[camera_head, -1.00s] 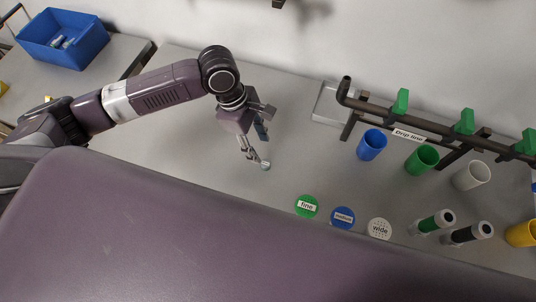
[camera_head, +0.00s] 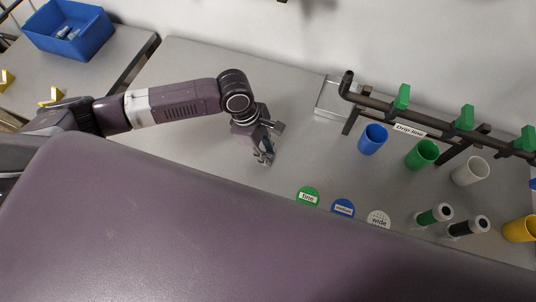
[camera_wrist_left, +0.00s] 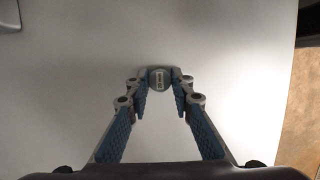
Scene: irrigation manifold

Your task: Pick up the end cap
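The end cap (camera_wrist_left: 159,79) is a small round grey piece with a pale mark on its face, seen in the left wrist view between my left fingertips. My left gripper (camera_wrist_left: 160,86) has its blue-padded fingers drawn in, with the tips against both sides of the cap. In the head view my left gripper (camera_head: 265,158) points down at the grey table left of the manifold, and its fingers mostly hide the cap. I cannot tell whether the cap touches the table. My right gripper is not in view.
The drip line manifold (camera_head: 409,130) with green valves stands at the right. Blue (camera_head: 372,140), green (camera_head: 421,155) and white (camera_head: 470,171) cups stand before it. Labelled discs (camera_head: 307,197) lie nearer. A blue bin (camera_head: 68,30) sits back left. Table around my gripper is clear.

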